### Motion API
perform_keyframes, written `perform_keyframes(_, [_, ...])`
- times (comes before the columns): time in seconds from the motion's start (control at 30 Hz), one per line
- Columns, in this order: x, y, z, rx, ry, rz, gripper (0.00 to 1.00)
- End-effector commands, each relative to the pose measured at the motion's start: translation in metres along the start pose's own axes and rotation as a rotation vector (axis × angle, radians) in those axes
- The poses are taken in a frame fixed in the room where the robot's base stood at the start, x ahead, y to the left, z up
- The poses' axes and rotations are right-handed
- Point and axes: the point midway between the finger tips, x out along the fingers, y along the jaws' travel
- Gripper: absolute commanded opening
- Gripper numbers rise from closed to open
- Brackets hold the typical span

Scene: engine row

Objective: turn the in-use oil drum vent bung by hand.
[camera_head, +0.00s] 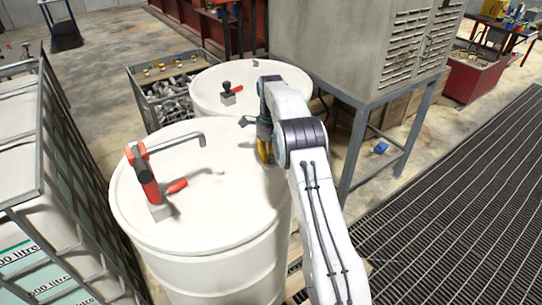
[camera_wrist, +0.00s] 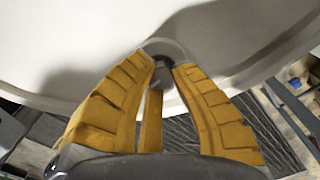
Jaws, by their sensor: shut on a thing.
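The near white oil drum (camera_head: 225,215) stands upright, with a red hand pump (camera_head: 148,178) and its grey spout on the lid. My gripper (camera_head: 264,157) reaches down to the right side of this lid, close to the rim. In the wrist view, the yellow fingers of my gripper (camera_wrist: 165,63) are shut on a small dark vent bung (camera_wrist: 161,76) at the lid (camera_wrist: 75,45). A grey round collar shows around it. In the head view the fingers and my arm hide the bung. How far it is turned cannot be told.
A second white drum (camera_head: 205,105) with a small red-handled fitting (camera_head: 230,92) stands behind. A caged tank (camera_head: 70,190) is close at left. A grey cabinet on legs (camera_head: 350,50) stands at back right. Dark floor grating (camera_head: 450,200) lies open at right.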

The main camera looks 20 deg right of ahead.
Motion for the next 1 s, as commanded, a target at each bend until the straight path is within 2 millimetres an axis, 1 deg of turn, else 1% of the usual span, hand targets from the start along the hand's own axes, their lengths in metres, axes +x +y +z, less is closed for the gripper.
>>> perform_keyframes(0.03, [-0.0039, -0.0017, 0.0005, 0.043, -0.001, -0.009, 0.0])
perform_keyframes(0.7, [-0.0058, -0.003, 0.0006, 0.679, -0.007, -0.014, 0.0])
perform_keyframes(1.0, [-0.0063, -0.0034, 0.0006, 0.933, -0.01, -0.014, 0.0])
